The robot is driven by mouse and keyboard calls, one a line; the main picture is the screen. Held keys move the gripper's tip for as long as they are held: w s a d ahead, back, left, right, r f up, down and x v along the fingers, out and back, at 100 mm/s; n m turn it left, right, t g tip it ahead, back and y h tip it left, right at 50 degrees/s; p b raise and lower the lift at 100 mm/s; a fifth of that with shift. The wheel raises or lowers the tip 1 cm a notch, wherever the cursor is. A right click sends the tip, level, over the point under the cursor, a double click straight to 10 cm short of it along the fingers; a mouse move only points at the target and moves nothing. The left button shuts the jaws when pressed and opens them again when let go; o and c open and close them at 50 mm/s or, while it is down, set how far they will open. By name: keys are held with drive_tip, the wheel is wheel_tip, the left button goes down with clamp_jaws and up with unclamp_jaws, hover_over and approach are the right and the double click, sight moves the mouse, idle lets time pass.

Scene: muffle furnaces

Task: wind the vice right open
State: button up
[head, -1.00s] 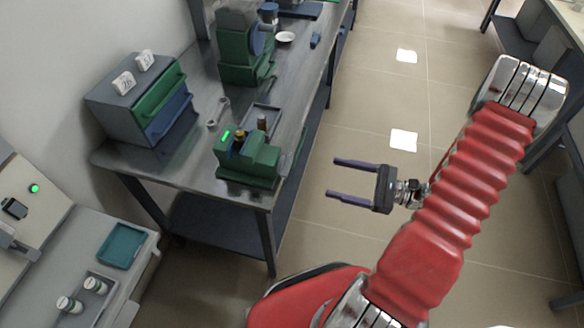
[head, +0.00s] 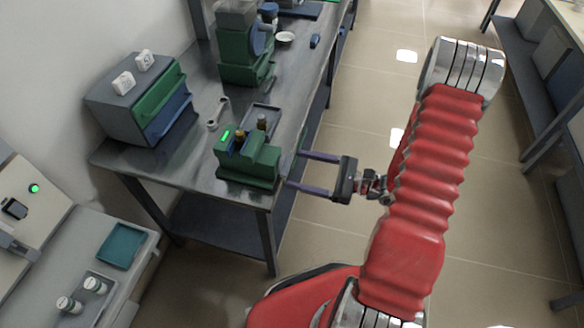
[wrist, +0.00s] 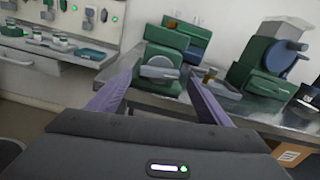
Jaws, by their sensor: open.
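A green block-shaped device, which looks like the vice (head: 250,165), stands at the near corner of the grey metal bench. A green light shows on its left part. In the wrist view the vice (wrist: 160,57) lies straight ahead, with a grey bar-like handle (wrist: 159,72) on its facing side. My gripper (head: 296,169) is open and empty, its two long purple fingers pointing at the vice from the right. In the wrist view the fingers (wrist: 162,68) frame the handle left and right. The tips look close to the bench edge; I cannot tell whether they reach the handle.
A small tray (head: 266,113) with a brown-topped bottle is behind the vice. A spanner (head: 218,113) lies to its left, near a drawer cabinet (head: 140,98). A green machine with a disc (head: 243,45) stands farther back. The aisle floor at right is clear.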

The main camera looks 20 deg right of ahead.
sight(285, 166)
drive_tip(key=shift+x, duration=1.4)
drive_tip(key=shift+c, duration=0.2)
drive_tip(key=c, duration=0.9)
drive_tip(key=shift+a, duration=0.2)
drive_tip(key=shift+c, duration=0.5)
drive_tip(key=shift+d, duration=0.25)
